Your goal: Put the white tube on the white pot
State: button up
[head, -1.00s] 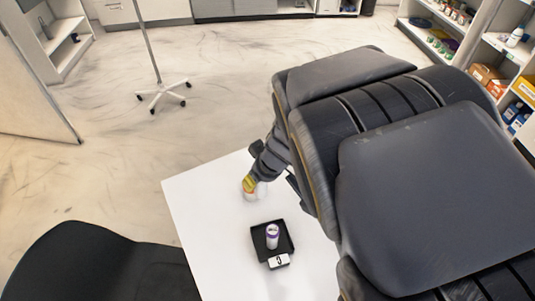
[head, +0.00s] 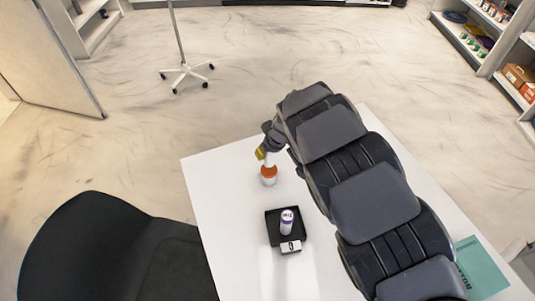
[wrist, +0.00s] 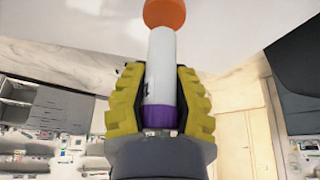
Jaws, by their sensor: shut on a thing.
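My gripper (head: 264,154) is over the far part of the white table. Its yellow fingers are shut on a white tube (wrist: 160,65) with a purple end. In the wrist view, the purple end is by the palm and the white end points away toward an orange lid (wrist: 165,12). In the head view, the white pot (head: 268,181) with this orange lid stands on the table right by the fingertips. The tube's white end appears at or just above the lid; I cannot tell if they touch.
A teal booklet (head: 482,266) lies at right. A black chair (head: 110,250) stands at left. Table left of the pot is clear.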

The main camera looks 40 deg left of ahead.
jog(key=shift+f, duration=0.9)
jog(key=o, duration=0.8)
jog(key=shift+f, duration=0.1)
jog(key=shift+d+r, duration=0.15)
jog(key=shift+r, duration=0.4)
jog(key=v, duration=1.1)
jog(key=shift+s+d, duration=0.1)
jog(key=shift+d, duration=0.05)
